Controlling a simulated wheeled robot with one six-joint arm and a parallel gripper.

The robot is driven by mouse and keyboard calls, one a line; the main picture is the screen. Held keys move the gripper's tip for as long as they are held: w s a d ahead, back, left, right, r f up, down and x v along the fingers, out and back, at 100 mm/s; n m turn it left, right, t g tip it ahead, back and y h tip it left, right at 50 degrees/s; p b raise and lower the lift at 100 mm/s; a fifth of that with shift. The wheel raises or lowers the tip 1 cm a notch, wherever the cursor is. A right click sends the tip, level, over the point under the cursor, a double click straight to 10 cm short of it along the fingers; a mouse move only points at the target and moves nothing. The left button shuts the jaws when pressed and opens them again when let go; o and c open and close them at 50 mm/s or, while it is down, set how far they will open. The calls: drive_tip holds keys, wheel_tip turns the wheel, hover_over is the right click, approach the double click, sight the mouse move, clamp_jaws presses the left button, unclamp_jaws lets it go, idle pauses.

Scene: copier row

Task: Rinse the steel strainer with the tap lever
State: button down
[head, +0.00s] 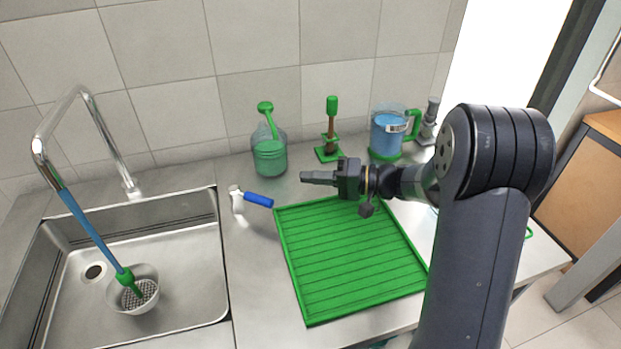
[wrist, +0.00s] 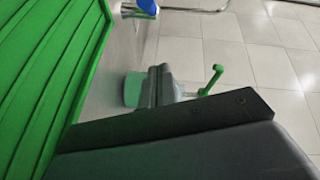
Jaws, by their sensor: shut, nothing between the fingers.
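The steel strainer (head: 147,284), a small bowl with a perforated bottom, sits in the sink near the drain, with a green piece at its centre. A blue column (head: 92,229), which looks like running water, reaches from the tap spout (head: 47,165) down to that piece. The tap lever (head: 258,200) is blue on a chrome body on the counter right of the sink and points right. It also shows at the wrist view's top edge (wrist: 147,6). My gripper (head: 305,178) is shut and empty, above the counter, apart from the lever, to its upper right. The fingers (wrist: 159,85) show together in the wrist view.
A green ribbed tray (head: 345,265) lies on the counter below my arm. Along the wall stand a green-filled bottle (head: 270,158), a green-handled tool (head: 331,130) and a jug of blue liquid (head: 386,135). The sink (head: 190,260) is left.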

drive_tip(key=a, duration=0.2)
drive_tip(key=a+p, duration=0.1)
drive_tip(key=a, duration=0.2)
drive_tip(key=w+a, duration=0.1)
drive_tip(key=a, duration=0.1)
drive_tip(key=shift+a+f, duration=0.25)
drive_tip(key=shift+a, duration=0.05)
drive_tip(key=shift+s+a+f+p, duration=0.1)
drive_tip(key=shift+s+f+p, duration=0.1)
drive_tip(key=shift+s, duration=0.4)
drive_tip(key=shift+s+a+f+p, duration=0.1)
drive_tip(key=shift+s+f+p, duration=0.1)
drive_tip(key=shift+s, duration=0.35)
drive_tip(key=shift+s+a+f, duration=0.2)
drive_tip(key=shift+s+f, duration=0.1)
drive_tip(key=shift+s, duration=0.3)
drive_tip(key=shift+s+f+m+t+b, duration=0.15)
drive_tip(key=shift+m+t+b, duration=0.15)
drive_tip(key=shift+b, duration=0.4)
drive_tip(key=shift+s, duration=0.1)
drive_tip(key=shift+t+b, duration=0.3)
